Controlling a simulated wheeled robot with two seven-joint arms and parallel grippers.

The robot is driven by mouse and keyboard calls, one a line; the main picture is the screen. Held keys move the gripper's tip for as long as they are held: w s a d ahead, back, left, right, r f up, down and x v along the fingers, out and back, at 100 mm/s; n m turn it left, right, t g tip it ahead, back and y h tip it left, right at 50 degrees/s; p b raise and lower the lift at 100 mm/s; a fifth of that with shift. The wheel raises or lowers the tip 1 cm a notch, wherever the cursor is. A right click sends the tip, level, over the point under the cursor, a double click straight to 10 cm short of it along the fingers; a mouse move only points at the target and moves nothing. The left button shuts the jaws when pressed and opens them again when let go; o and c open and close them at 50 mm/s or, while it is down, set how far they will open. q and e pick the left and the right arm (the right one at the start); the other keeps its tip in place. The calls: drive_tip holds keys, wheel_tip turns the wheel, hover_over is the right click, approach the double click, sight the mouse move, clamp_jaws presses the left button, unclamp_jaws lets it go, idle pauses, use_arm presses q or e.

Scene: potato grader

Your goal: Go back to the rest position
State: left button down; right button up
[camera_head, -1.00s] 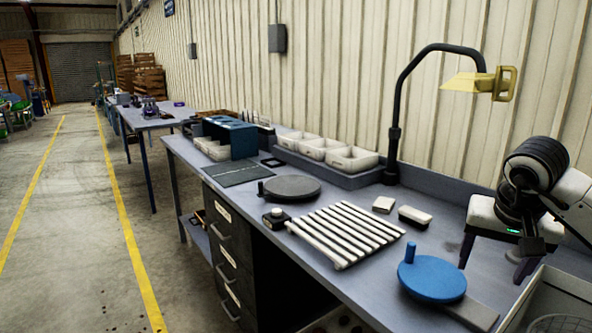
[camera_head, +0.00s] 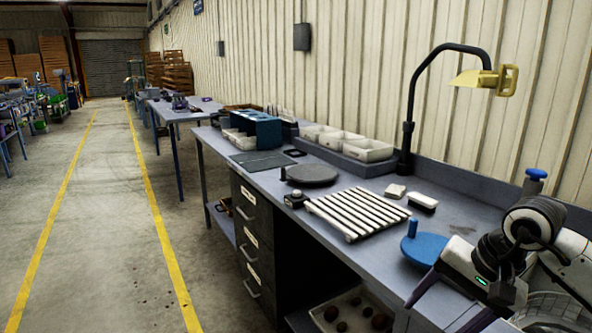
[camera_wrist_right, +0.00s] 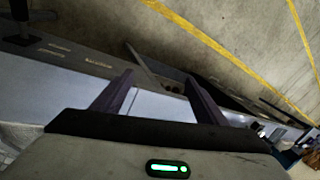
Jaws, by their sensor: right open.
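My right gripper (camera_head: 437,315) is at the lower right of the head view, at the front edge of the workbench (camera_head: 345,262). Its dark fingers point down and left, apart and empty. In the right wrist view the open fingers (camera_wrist_right: 160,78) have nothing between them; the bench edge and floor lie beyond. Its wrist partly hides the bench's right end. My left gripper is in neither view.
Near the right arm are a blue disc (camera_head: 428,252) with an upright handle and a blue knob (camera_head: 536,174). A slatted rack (camera_head: 357,214), dark round plate (camera_head: 312,175), white bins (camera_head: 367,149) and lamp (camera_head: 485,78) stand farther left or back. The floor aisle (camera_head: 105,220) is clear.

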drive_tip(key=s+a+m+t+y, duration=0.1)
drive_tip(key=s+a+m+y, duration=0.2)
drive_tip(key=a+m+y, duration=0.65)
drive_tip(key=s+a+m+y, duration=0.3)
drive_tip(key=a+m+y, duration=0.15)
drive_tip(key=a, duration=0.95)
drive_tip(key=w+d+f+m+t+h, duration=0.1)
drive_tip(key=d+f+m+t+h, duration=0.4)
drive_tip(key=m, duration=1.1)
drive_tip(key=w+d+f+m+t+h, duration=0.1)
drive_tip(key=d+f+m+t+h, duration=0.5)
drive_tip(key=m, duration=1)
drive_tip(key=s+f+m+g+h, duration=0.3)
drive_tip(key=s+f+m+g, duration=0.3)
drive_tip(key=s+f+m, duration=0.9)
wheel_tip(320, 180, down, 6)
drive_tip(key=s, duration=0.2)
drive_tip(key=shift+s+d+r+g, duration=0.15)
drive_tip(key=shift+s+d+g, duration=0.2)
drive_tip(key=shift+d+g, duration=0.05)
